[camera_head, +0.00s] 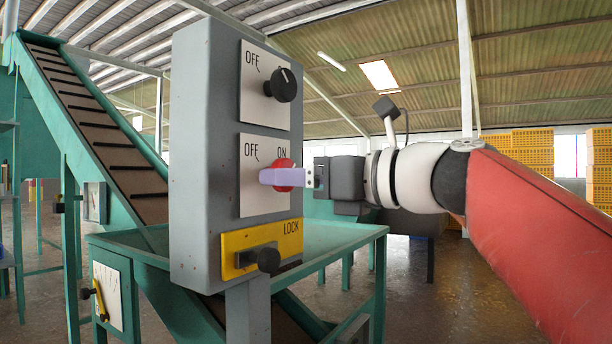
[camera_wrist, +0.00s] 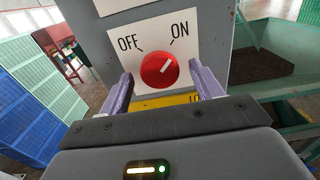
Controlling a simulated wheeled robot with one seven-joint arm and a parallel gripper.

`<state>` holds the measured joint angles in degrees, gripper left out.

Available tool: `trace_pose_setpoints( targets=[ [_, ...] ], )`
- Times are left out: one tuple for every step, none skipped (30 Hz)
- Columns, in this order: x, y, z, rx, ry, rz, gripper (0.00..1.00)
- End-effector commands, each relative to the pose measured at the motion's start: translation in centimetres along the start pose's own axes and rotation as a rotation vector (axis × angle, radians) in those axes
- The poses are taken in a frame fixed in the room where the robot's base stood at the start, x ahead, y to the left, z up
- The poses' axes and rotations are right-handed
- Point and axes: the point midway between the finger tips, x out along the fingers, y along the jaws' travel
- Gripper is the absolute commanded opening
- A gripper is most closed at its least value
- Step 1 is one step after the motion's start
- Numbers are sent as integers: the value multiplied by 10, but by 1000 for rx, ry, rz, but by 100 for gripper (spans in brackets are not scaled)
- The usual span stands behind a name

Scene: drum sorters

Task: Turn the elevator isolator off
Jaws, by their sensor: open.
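The red isolator knob (camera_head: 283,162) sits on the lower white plate of a grey control box, with OFF and ON printed on the plate. In the wrist view the red knob (camera_wrist: 159,70) has its white mark pointing up and right, towards ON. My gripper (camera_head: 272,177) is open in front of this plate. In the wrist view its two lilac fingers (camera_wrist: 161,76) stand on the left and right of the knob, with visible gaps. In the head view the near finger hides part of the knob. I cannot tell how deep the fingertips reach.
A black knob (camera_head: 283,85) on an upper plate sits above, and a yellow LOCK plate (camera_head: 236,243) with a black knob (camera_head: 268,259) sits just below. A green tray table (camera_head: 350,232) stands behind the box, and a green conveyor (camera_head: 110,130) rises at left.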

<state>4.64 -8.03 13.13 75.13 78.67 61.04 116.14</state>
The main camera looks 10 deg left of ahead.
Motion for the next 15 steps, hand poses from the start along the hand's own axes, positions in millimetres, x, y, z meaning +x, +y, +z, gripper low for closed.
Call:
trace_pose_setpoints(
  targets=[
    [0,0,0,0,0,0,65],
    [0,0,0,0,0,0,65],
    [0,0,0,0,0,0,65],
    [0,0,0,0,0,0,65],
    [0,0,0,0,0,0,62],
    [0,0,0,0,0,0,57],
    [0,0,0,0,0,0,53],
    [0,0,0,0,0,0,49],
    [0,0,0,0,1,0,44],
    [0,0,0,0,1,0,40],
    [0,0,0,0,1,0,36],
    [0,0,0,0,1,0,31],
    [0,0,0,-1,1,0,27],
    [0,0,0,-1,1,0,23],
    [0,0,0,-1,1,0,20]
  ],
)
